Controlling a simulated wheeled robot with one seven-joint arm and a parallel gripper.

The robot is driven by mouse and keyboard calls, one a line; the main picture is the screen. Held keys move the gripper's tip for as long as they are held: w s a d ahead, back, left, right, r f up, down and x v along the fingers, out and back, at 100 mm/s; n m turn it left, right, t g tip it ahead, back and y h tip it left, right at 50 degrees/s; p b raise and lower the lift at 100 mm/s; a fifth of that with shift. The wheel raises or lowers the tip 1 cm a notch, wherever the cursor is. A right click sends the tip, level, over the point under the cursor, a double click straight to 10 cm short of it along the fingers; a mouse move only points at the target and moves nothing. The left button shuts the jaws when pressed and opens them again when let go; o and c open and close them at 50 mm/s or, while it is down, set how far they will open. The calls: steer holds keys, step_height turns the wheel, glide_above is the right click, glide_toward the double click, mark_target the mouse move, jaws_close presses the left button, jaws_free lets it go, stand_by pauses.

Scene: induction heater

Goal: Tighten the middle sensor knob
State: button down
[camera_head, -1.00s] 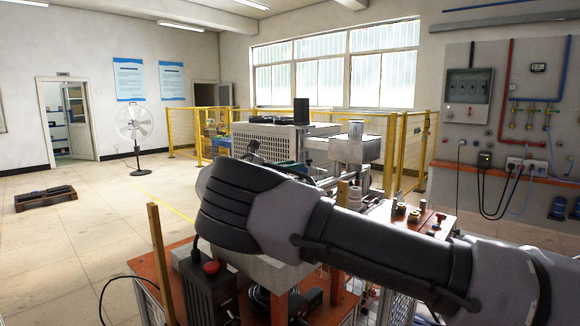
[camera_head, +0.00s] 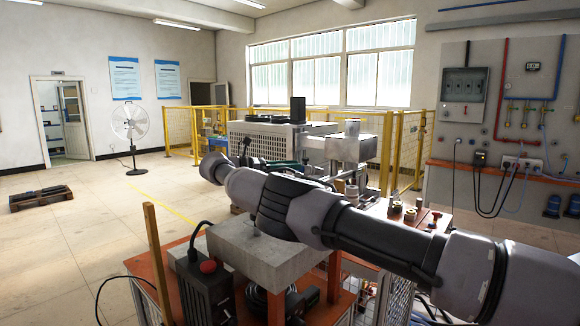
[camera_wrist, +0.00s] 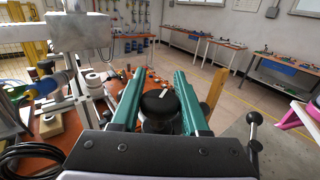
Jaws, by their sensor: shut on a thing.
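In the wrist view, my gripper (camera_wrist: 156,76) has two long teal fingers, one on each side of a round black knob (camera_wrist: 160,103) with a white mark on top. The fingers are shut on this knob. The knob's lower part and base are partly hidden by the fingers and the gripper body. I cannot tell from this view which knob of a row it is. In the head view, my arm crosses the machine, and I cannot make out the gripper or the held knob clearly.
A grey metal block (camera_head: 262,256) and a black box with a red button (camera_head: 208,267) stand close under my arm. A wooden post (camera_wrist: 214,92) stands at right. Open floor lies beyond.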

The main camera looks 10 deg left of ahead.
steer(key=shift+g, duration=0.3)
stand_by(0.4)
steer(key=shift+c, duration=2.2)
jaws_free()
steer(key=shift+t, duration=0.6)
steer(key=shift+n+t+y, duration=0.3)
steer(key=shift+n, duration=0.1)
